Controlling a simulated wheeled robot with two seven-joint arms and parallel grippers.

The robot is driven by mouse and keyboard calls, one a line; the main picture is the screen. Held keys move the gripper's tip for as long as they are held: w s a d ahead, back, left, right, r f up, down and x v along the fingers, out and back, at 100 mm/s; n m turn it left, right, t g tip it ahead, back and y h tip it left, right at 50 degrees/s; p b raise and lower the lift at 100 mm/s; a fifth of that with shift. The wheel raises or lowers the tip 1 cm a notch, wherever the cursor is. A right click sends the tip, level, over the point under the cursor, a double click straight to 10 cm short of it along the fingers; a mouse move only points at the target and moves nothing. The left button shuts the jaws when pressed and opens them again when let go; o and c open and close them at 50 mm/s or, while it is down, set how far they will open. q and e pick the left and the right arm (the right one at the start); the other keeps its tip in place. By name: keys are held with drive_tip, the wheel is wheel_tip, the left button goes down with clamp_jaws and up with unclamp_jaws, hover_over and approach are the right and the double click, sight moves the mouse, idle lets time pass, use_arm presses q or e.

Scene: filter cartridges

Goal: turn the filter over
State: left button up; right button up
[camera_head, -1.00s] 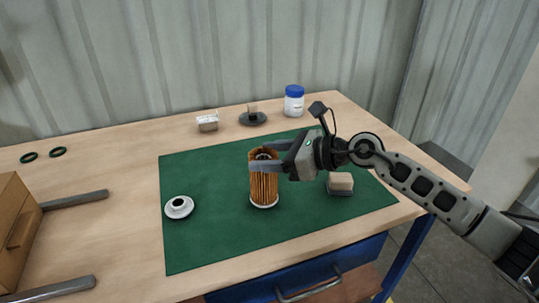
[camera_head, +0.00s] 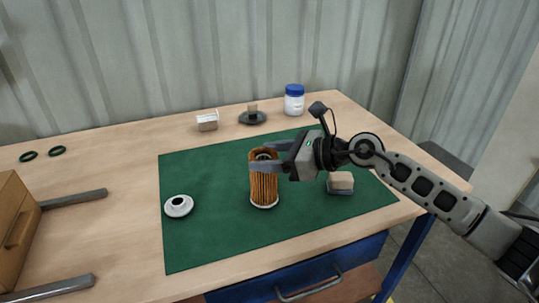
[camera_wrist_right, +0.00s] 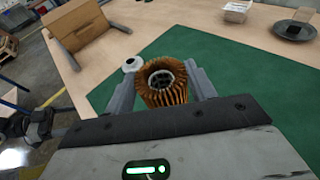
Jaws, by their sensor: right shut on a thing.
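The filter (camera_head: 264,186) is an orange-brown pleated cylinder with a white rim at its lower end. It stands upright on the green mat (camera_head: 210,240). My right gripper (camera_head: 264,163) is shut on the upper part of the filter from the right, one finger on each side. In the right wrist view, the filter (camera_wrist_right: 166,84) sits between the two fingers, its dark open core facing the camera.
A white cap-like part (camera_head: 179,206) lies on the mat's left. A small block (camera_head: 340,182) sits right of the filter. Behind the mat are a white-and-tan box (camera_head: 207,121), a dark dish (camera_head: 252,118) and a blue-lidded jar (camera_head: 294,101). A cardboard box (camera_head: 15,232) stands at the left.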

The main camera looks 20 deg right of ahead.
use_arm(q)
drive_tip(key=shift+f, duration=0.2)
use_arm(e)
drive_tip(key=shift+f, duration=0.3)
drive_tip(key=o, duration=1.1)
drive_tip(key=shift+d, duration=0.15)
use_arm(q)
drive_tip(key=shift+w+d+f+t+b, duration=0.15)
drive_tip(key=shift+f+t+b, duration=0.25)
drive_tip(key=shift+b, duration=1.9)
use_arm(e)
drive_tip(key=shift+v, duration=7.85)
drive_tip(key=shift+r, duration=0.1)
